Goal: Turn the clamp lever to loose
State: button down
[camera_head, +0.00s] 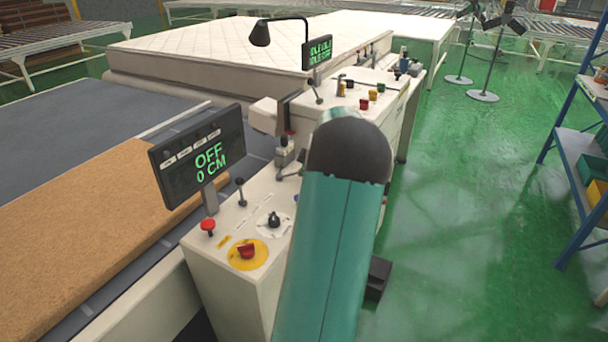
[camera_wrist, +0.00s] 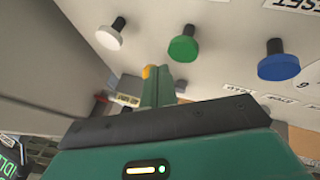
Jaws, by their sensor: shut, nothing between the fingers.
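In the head view my teal arm hides my gripper. In the wrist view my gripper (camera_wrist: 158,84) shows as two green fingers, shut and empty, close to a pale panel. I cannot tell which part is the clamp lever. One black-knobbed lever (camera_head: 241,190) stands upright on the near console, right of the screen. Another small lever (camera_head: 318,93) stands on the far console. In the wrist view a small red-ended part (camera_wrist: 100,98) lies left of the fingers, too small to identify.
The wrist view shows a white knob (camera_wrist: 110,35), a green knob (camera_wrist: 183,46) and a blue knob (camera_wrist: 278,62) on the panel. The near screen (camera_head: 200,155) reads OFF, 0 CM. A mattress (camera_head: 215,45) lies behind. Green floor at right is mostly clear beside a shelf (camera_head: 575,135).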

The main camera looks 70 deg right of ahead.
jog(key=shift+w+d, duration=0.15)
jog(key=shift+d, duration=0.55)
jog(key=shift+d+r, duration=0.1)
jog(key=shift+d, duration=0.1)
